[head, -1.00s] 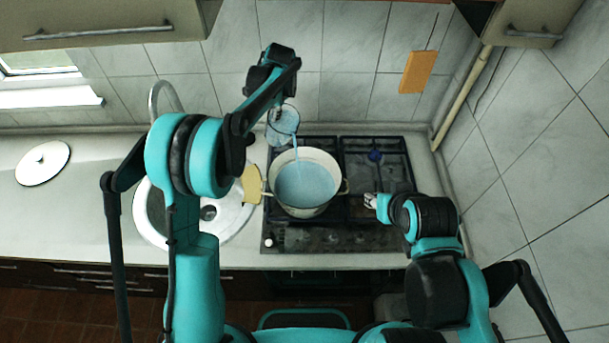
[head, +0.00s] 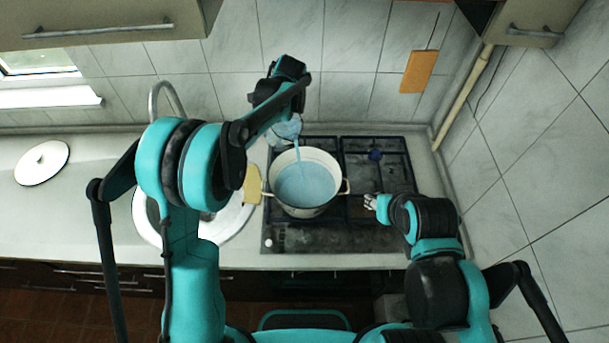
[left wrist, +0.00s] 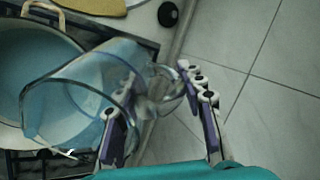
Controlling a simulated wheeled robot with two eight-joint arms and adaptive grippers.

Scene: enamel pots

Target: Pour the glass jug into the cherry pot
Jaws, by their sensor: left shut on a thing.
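The glass jug (head: 286,129) is tilted over the back left of a cream pot (head: 336,192), and a stream of blue liquid (head: 297,149) falls into it. Blue liquid (head: 304,185) lies inside the pot. No cherry-coloured pot shows; only the pale one stands on the hob. In the left wrist view the jug (left wrist: 75,95) lies tipped with its mouth toward the pot (left wrist: 40,30). My left gripper (left wrist: 160,100) is shut on the jug at its handle side. My right gripper (head: 371,201) hangs right of the pot, apart from it; its fingers are too small to read.
The pot stands on a black gas hob (head: 375,170). A round sink (head: 240,215) with a tap (head: 165,95) is to the left, and a yellow board (head: 252,184) lies between. A white lid (head: 42,163) lies on the far left counter. The wall is close behind.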

